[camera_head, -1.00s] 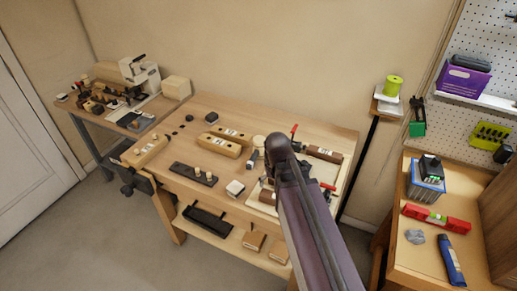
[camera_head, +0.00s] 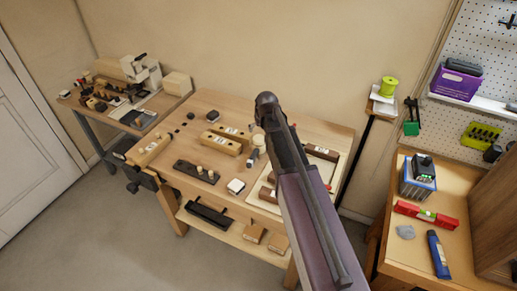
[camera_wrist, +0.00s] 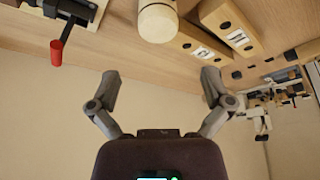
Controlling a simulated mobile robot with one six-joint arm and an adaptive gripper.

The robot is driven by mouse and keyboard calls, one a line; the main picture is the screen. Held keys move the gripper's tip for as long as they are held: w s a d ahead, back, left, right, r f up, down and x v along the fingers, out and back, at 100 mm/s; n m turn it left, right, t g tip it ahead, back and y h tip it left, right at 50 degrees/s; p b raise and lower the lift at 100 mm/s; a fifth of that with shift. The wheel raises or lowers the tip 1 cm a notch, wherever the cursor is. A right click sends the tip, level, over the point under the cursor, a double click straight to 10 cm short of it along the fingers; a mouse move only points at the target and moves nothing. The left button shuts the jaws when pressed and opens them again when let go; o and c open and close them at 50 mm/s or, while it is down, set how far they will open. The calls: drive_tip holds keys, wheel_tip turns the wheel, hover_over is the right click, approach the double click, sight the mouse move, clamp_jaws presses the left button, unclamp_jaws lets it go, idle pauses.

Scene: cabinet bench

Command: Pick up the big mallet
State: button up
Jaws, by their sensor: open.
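My gripper (camera_wrist: 160,74) shows in the wrist view with its two fingers spread wide and nothing between them. I cannot make out a handle. My arm hides the gripper in the head view.
The workbench (camera_head: 215,155) carries wooden blocks (camera_head: 225,142), a dark strip with pegs (camera_head: 196,172) and a tray (camera_head: 262,203) at right. A red-handled clamp (camera_wrist: 61,42) lies left of the cylinder in the wrist view. A side table (camera_head: 408,250) stands at right.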

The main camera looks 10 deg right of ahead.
sight(259, 139)
drive_tip(key=shift+f, duration=0.15)
drive_tip(key=b+x, duration=0.8)
drive_tip(key=shift+w+f, duration=0.1)
drive_tip(key=shift+f, duration=0.05)
idle(0.3)
idle(0.4)
drive_tip(key=shift+b+x, duration=2.45)
drive_tip(key=shift+x, duration=0.15)
drive_tip(key=shift+d+f, duration=0.1)
drive_tip(key=shift+d, duration=0.05)
drive_tip(key=c, duration=1.1)
drive_tip(key=shift+o, duration=0.2)
